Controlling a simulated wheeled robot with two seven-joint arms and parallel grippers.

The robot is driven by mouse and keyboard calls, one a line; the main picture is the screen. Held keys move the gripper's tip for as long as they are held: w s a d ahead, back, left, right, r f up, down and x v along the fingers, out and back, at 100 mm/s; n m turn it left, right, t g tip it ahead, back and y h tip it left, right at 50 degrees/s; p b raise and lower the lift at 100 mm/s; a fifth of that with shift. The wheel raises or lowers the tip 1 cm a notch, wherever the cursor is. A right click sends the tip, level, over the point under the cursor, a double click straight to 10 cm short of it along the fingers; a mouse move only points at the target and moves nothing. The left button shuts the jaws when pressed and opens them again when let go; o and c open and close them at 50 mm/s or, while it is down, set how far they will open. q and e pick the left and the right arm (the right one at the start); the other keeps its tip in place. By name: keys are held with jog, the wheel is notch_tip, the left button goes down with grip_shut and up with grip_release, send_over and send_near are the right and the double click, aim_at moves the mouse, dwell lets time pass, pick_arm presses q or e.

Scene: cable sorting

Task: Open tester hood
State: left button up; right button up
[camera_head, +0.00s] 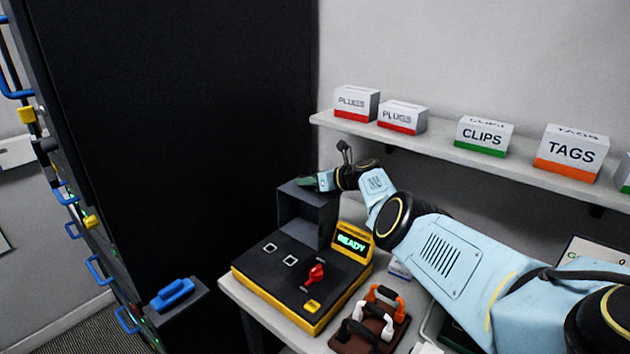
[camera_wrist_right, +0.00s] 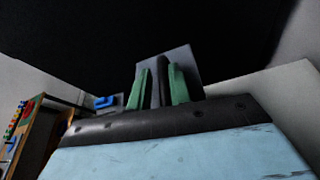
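The tester (camera_head: 285,285) is a black and yellow box on the white bench, with a lit READY display (camera_head: 351,242) and a red lever (camera_head: 314,275). Its dark grey hood (camera_head: 309,218) stands up at the back of the tester, and the black top face in front of it is uncovered. My right gripper (camera_head: 308,182) is at the hood's top edge. In the right wrist view its green fingers (camera_wrist_right: 160,90) stand apart in front of a grey panel of the hood (camera_wrist_right: 180,59). A dark strip shows between them; contact is unclear. My left gripper is out of view.
A brown rack (camera_head: 368,330) with orange, white and black handled pieces stands right of the tester. A tall black cabinet (camera_head: 180,130) is at left, with a blue connector (camera_head: 172,293) on a grey block. A shelf (camera_head: 420,146) with labelled boxes hangs above my right arm.

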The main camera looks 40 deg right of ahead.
jog(key=shift+s+d+r+p, duration=0.2)
jog(key=shift+s+r+p, duration=0.1)
jog(key=shift+p, duration=0.3)
jog(key=p+v, duration=0.4)
jog(key=v, duration=0.1)
jog(key=shift+s, duration=0.1)
jog(key=p+v, duration=0.1)
jog(key=v, duration=0.6)
jog(key=shift+s+p, duration=0.15)
jog(key=shift+p, duration=0.25)
jog(key=shift+f, duration=0.2)
